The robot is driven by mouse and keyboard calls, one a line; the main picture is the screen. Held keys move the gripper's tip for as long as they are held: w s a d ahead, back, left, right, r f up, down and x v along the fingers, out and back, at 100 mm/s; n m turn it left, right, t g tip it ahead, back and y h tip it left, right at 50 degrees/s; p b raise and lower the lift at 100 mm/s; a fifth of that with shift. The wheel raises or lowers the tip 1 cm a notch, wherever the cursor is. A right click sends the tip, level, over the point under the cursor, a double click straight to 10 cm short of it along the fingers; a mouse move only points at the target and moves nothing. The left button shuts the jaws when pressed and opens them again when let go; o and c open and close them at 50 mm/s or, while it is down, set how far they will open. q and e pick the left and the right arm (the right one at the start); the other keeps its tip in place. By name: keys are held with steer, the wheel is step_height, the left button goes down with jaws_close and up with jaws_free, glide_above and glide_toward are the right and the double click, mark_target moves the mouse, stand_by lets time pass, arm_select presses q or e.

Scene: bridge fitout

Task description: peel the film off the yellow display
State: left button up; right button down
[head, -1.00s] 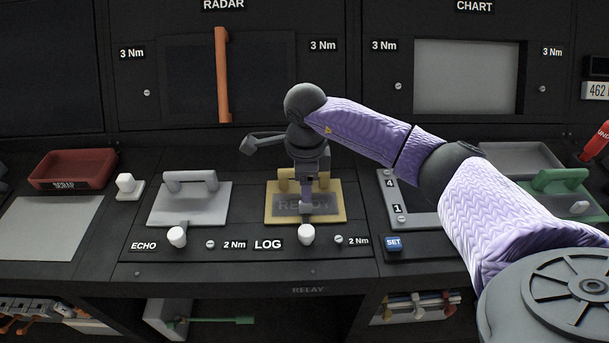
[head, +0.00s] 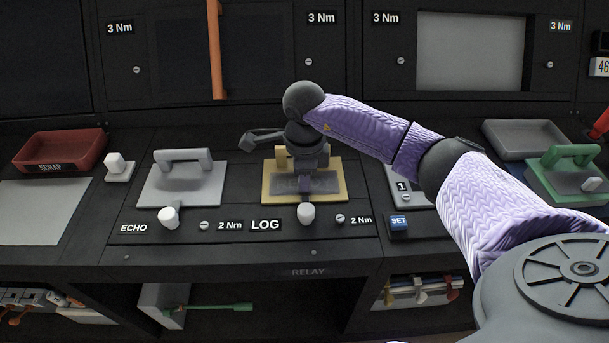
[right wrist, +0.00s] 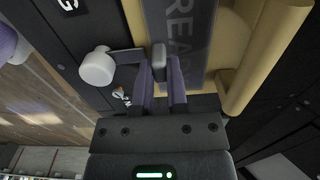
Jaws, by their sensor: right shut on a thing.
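The yellow display (head: 335,192) lies on the console above the LOG label, with a yellow handle along its far side. Its dark screen shows part of the word READY in the right wrist view (right wrist: 188,30). My right gripper (head: 305,210) is over the front edge of the display, pointing down. In the right wrist view its two fingers (right wrist: 161,88) are closed on a small grey tab (right wrist: 159,60) at the screen's edge. The film itself is hard to tell from the screen. My left gripper is not in view.
A white knob (head: 306,214) stands close in front of the gripper. A grey handled plate (head: 180,186) is to the left, and a red SCRAP tray (head: 60,150) is at the far left. A green handled unit (head: 570,172) and a grey tray (head: 523,138) are at the right.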

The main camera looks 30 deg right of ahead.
steer(key=shift+r, duration=0.2)
step_height(320, 180, up, 6)
steer(key=p, duration=0.4)
steer(key=shift+p, duration=0.4)
steer(key=shift+f, duration=0.1)
